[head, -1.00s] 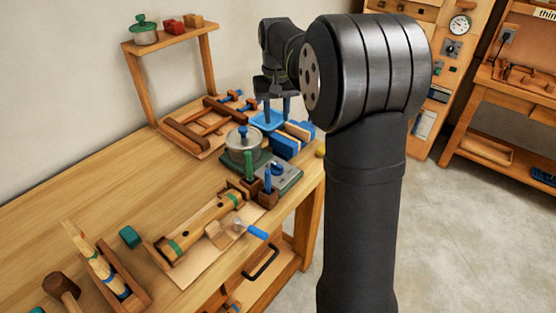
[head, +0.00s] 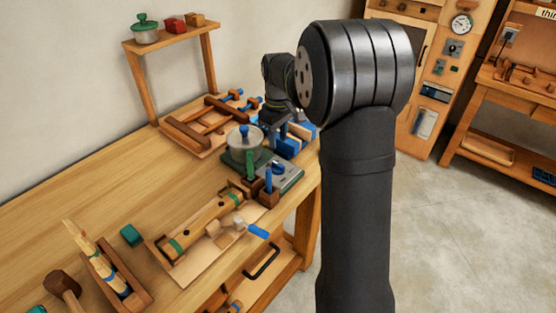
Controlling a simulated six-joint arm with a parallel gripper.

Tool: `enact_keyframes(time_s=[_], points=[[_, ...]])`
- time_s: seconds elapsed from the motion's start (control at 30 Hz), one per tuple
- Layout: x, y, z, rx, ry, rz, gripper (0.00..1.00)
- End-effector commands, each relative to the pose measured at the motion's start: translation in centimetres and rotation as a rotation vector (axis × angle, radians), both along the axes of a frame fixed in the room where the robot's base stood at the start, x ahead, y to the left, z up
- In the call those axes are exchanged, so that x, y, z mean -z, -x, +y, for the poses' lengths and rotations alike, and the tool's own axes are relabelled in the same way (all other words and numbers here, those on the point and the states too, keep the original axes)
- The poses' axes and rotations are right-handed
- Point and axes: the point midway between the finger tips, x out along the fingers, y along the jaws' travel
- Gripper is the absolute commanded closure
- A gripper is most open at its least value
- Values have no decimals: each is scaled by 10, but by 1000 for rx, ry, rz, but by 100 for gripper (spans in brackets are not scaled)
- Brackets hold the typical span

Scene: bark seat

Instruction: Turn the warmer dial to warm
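The warmer (head: 291,176) is a grey-topped, dark green unit near the right edge of the bench, with a blue dial (head: 278,167) on its grey panel. A metal pot (head: 244,150) with a blue lid knob stands on its left part. The dial's pointer and markings are too small to read. My gripper (head: 276,137) points down just behind the dial, to the right of the pot, above the bench. Its two fingers look apart with nothing between them. It appears apart from the dial.
Upright green- and blue-handled tools (head: 267,180) stand in a block in front of the warmer. Blue and wooden blocks (head: 295,138) lie behind it. A wooden clamp frame (head: 190,134) is at the back left.

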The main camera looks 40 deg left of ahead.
Motion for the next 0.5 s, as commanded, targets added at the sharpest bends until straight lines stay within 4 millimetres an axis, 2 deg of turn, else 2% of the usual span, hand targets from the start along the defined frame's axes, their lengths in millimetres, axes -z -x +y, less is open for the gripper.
enact_keyframes(time_s=[0.03, 0.2, 0.33, 0.5], points=[[13, 0, -1, 0, 3, 3, 65], [49, 0, -1, 0, 3, 3, 65], [71, 0, 0, 0, 2, 1, 65], [88, 0, 0, 0, 0, 0, 65]])
